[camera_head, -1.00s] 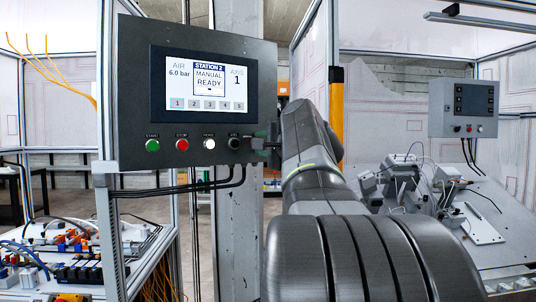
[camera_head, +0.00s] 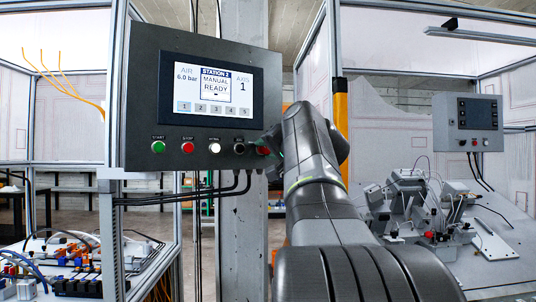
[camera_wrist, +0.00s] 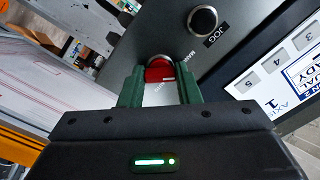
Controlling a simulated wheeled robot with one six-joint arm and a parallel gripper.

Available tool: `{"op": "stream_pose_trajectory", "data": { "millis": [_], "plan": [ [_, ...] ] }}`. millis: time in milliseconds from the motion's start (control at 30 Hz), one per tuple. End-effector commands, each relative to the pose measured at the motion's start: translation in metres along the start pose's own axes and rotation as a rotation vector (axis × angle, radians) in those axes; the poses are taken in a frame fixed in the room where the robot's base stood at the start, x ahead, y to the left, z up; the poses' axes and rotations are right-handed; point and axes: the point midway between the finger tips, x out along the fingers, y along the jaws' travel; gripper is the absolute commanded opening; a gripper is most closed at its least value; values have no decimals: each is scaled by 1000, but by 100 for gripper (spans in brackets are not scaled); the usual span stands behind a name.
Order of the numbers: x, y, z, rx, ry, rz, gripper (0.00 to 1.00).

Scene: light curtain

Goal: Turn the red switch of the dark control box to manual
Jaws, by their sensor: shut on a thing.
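The dark control box (camera_head: 140,120) hangs on a frame at the left of centre in the head view. Its screen (camera_head: 216,88) reads STATION 2, MANUAL, READY. The red switch (camera_head: 263,150) is at the right end of the bottom control row, partly covered by my gripper (camera_head: 273,142). In the wrist view, the green fingers of my gripper (camera_wrist: 160,88) are closed on both sides of the red switch (camera_wrist: 159,72). The exact pointing of the switch is hard to tell.
A green START button (camera_head: 158,147), a red button (camera_head: 187,147), a white button (camera_head: 215,148) and a black JOG knob (camera_wrist: 203,21) sit beside the switch. A grey box (camera_head: 468,122) hangs at the right. A concrete pillar (camera_head: 240,235) stands behind.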

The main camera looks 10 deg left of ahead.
Motion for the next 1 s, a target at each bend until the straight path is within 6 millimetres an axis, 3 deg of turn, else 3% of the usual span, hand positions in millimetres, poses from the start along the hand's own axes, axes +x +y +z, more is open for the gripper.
{"op": "stream_pose_trajectory", "data": {
  "millis": [567,600,700,1000],
  "plan": [
    [1,2,2,-37,-5,3,7],
    [1,2,2,-37,-5,3,32],
    [0,2,1,-37,-4,2,52],
    [-1,1,0,-36,-2,1,52]
  ]
}}
